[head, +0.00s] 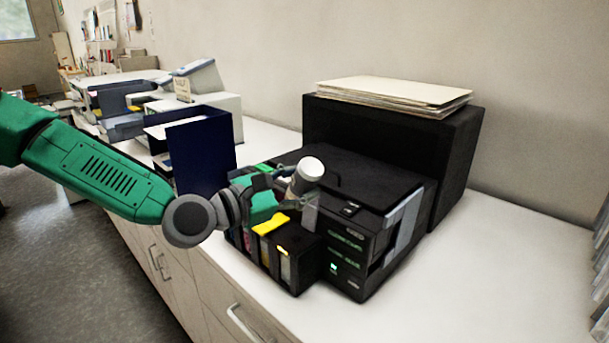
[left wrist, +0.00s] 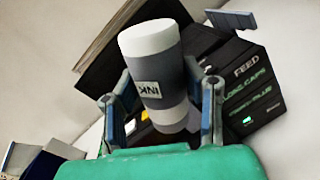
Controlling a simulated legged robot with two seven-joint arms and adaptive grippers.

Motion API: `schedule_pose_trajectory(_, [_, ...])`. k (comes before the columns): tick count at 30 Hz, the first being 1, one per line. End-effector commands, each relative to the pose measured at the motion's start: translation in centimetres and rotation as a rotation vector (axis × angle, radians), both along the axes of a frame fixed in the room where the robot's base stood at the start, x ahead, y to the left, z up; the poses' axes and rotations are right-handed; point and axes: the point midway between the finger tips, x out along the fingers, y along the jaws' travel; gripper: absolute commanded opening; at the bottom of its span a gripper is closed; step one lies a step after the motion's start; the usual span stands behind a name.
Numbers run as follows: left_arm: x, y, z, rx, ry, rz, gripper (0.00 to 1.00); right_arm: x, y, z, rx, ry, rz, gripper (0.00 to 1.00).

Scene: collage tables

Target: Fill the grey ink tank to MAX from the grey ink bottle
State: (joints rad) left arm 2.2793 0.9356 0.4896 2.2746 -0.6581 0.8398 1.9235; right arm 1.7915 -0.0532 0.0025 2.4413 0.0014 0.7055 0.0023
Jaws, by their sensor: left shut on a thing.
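My left gripper (head: 283,184) is shut on the grey ink bottle (head: 307,172), which has a pale end and a grey body. The bottle is tilted above the ink tanks at the printer's front left. In the left wrist view the bottle (left wrist: 155,75) sits between the two fingers, with an "INK" label showing. The black printer (head: 345,185) stands on the counter. Its tank block (head: 308,262) has several tanks, with a yellow piece (head: 270,223) on top. The grey tank's level cannot be read. The bottle's lower end is hidden by the gripper. My right gripper is not in view.
A large black box (head: 455,150) with a stack of paper (head: 395,93) on it stands behind the printer. A dark blue upright panel (head: 202,150) stands left of the gripper.

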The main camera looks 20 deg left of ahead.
Motion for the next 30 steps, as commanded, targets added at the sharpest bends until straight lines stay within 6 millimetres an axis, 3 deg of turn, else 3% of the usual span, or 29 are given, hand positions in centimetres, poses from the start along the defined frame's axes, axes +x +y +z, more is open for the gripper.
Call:
schedule_pose_trajectory(4, [0.0, -0.4, -1.2, 0.004, 0.001, -0.002, 0.06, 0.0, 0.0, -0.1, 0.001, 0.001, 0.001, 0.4])
schedule_pose_trajectory(30, [-0.1, -0.2, -7.8, 0.002, -0.003, -0.001, 0.06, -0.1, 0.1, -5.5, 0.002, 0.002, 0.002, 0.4])
